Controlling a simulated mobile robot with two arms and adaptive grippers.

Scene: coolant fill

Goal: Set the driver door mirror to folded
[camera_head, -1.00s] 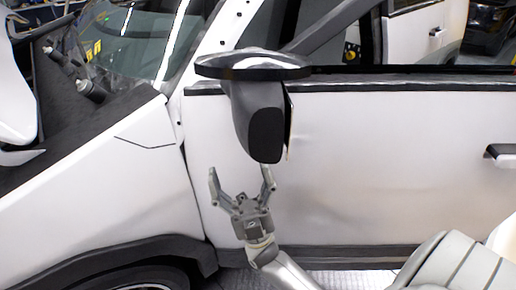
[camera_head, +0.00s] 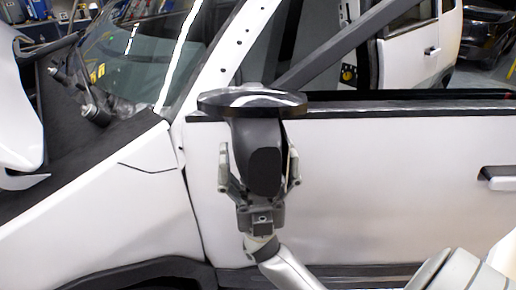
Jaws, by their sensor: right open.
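The driver door mirror (camera_head: 251,103) sticks out from the front of the white driver door (camera_head: 390,190), with a glossy dark cap on top and a dark housing (camera_head: 262,165) hanging below it. My right gripper (camera_head: 260,165) points up from below, its fingers standing on the left and right sides of the lower housing. The fingers are open around the housing; I cannot tell whether they touch it. The palm is just beneath the housing. My left gripper is not in view.
A door handle (camera_head: 498,178) is at the right. The white front fender (camera_head: 95,205) and the windshield pillar (camera_head: 215,65) are to the left of the mirror. The wheel arch (camera_head: 150,275) is at the bottom left. Free space lies in front of the door, right of my gripper.

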